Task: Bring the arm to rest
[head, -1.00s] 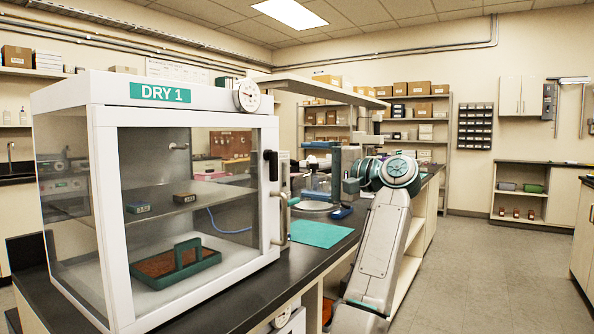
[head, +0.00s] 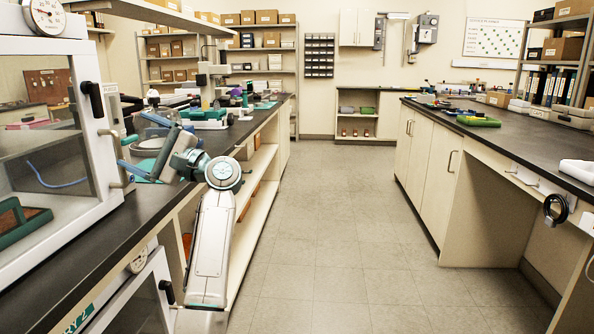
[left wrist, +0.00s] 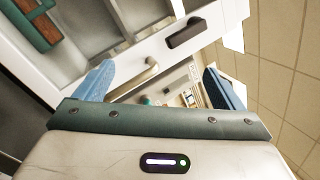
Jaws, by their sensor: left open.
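My left arm (head: 212,240) rises from the bottom of the head view, bent at its upper joint. My left gripper (head: 128,150) has its blue fingers apart and points left toward the white dry cabinet (head: 110,165). In the left wrist view the open gripper (left wrist: 157,72) faces the cabinet's door side. The cabinet's pale handle (left wrist: 138,76) shows between the fingers, beyond them; I cannot tell the gap. Nothing is visibly held. My right gripper is not in view.
The dark left bench (head: 100,235) carries the cabinet and a green-based instrument (head: 210,118). A second cabinet (head: 125,305) sits below the bench. The aisle floor (head: 330,220) is clear. A right bench (head: 500,130) borders it.

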